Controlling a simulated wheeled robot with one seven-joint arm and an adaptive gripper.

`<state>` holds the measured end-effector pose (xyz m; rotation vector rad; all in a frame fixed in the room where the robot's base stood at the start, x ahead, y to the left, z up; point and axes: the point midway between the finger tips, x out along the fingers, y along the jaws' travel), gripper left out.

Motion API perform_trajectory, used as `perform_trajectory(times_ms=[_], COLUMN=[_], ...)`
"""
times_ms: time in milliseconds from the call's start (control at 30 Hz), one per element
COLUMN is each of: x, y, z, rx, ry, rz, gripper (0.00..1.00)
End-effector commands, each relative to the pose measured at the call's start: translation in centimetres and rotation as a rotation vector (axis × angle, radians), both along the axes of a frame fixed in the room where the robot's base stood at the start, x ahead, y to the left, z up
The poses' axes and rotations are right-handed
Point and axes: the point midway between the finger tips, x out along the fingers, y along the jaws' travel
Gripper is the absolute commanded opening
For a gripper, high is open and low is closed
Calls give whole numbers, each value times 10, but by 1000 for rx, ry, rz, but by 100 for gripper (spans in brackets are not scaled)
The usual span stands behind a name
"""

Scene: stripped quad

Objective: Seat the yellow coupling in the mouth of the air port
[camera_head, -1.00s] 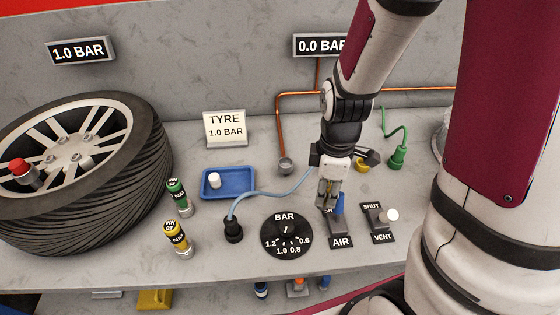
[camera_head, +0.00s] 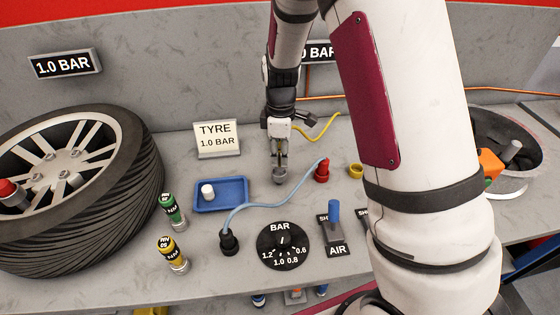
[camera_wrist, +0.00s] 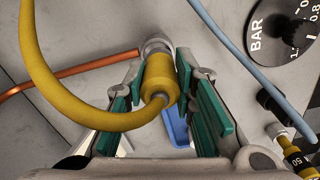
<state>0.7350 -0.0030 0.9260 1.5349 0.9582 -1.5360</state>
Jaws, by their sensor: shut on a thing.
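The yellow coupling (camera_wrist: 158,80), on a curved yellow hose, sits between the green-padded fingers of my gripper (camera_wrist: 162,95) in the wrist view. My gripper is shut on it. The coupling's far end meets the grey metal mouth of the air port (camera_wrist: 155,44), at the end of a copper pipe (camera_wrist: 70,73). How deep it sits is hidden by the coupling itself. In the head view my gripper (camera_head: 280,168) points down over the grey port (camera_head: 280,178), and the yellow hose (camera_head: 322,129) curves off to the right. The coupling is hidden there by my fingers.
A red coupling (camera_head: 322,172) with a pale blue hose stands right of my gripper, near an empty-looking yellow ring (camera_head: 355,170). The blue-levered AIR valve (camera_head: 334,213), BAR dial (camera_head: 283,246) and blue tray (camera_head: 221,195) are in front. The tyre (camera_head: 75,175) fills the left.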

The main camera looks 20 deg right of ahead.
Motion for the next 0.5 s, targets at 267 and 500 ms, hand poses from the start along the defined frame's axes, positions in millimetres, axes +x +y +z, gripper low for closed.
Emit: perform_trajectory(times_ms=[267,500], x=[3,4], y=[0,0], z=[-20,-35], rx=[0,1], ry=[4,0], rz=[-1,-1], gripper=[0,0])
